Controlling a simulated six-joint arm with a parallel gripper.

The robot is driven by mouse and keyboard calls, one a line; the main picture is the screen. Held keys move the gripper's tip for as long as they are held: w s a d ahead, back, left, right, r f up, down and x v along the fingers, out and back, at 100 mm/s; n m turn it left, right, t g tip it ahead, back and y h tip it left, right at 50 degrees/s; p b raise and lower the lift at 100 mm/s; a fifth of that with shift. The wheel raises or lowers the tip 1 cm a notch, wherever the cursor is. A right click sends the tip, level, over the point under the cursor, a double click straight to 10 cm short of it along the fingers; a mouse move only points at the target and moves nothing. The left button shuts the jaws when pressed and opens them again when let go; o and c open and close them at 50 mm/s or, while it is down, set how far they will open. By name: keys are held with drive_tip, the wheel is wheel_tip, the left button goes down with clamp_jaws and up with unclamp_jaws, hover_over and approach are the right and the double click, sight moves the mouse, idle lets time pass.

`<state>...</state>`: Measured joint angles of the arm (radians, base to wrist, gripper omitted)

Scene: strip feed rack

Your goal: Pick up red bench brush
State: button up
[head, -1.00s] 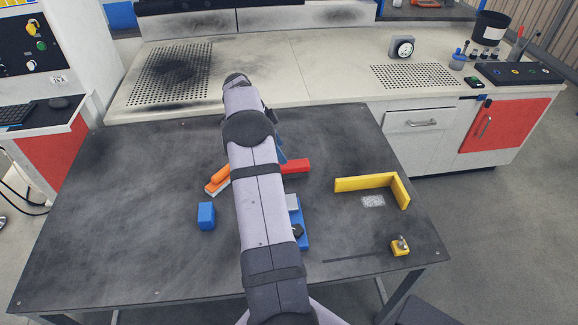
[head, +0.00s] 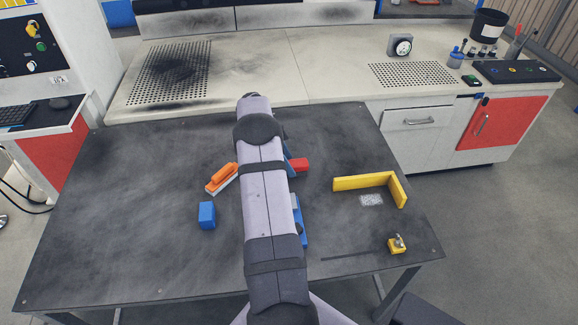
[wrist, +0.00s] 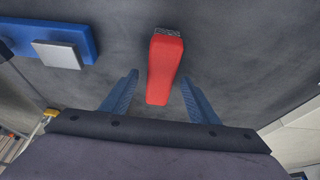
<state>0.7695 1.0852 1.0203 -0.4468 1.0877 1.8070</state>
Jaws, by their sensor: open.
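The red bench brush (wrist: 164,68) lies on the dark table in the wrist view, its red body toward my gripper and a grey speckled end at the far side. In the head view only its right part (head: 299,165) shows beside my arm, which hides the rest. My gripper (wrist: 160,88) is open, with one blue finger on each side of the brush's near end. No contact shows between the fingers and the brush. In the head view a little of the blue gripper (head: 288,163) shows beside my arm.
An orange brush-like piece with a white base (head: 222,178) and a blue block (head: 207,215) lie left of my arm. A blue plate with a grey block (wrist: 58,50) lies left in the wrist view. A yellow L-shaped guide (head: 362,182) and small yellow fixture (head: 396,245) are at right.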

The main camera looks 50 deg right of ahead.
drive_tip(key=shift+s+d+f, duration=0.15)
drive_tip(key=shift+d+f, duration=0.05)
drive_tip(key=shift+f, duration=0.45)
drive_tip(key=shift+f+b, duration=0.2)
drive_tip(key=shift+b, duration=0.15)
idle(0.3)
drive_tip(key=c, duration=1.2)
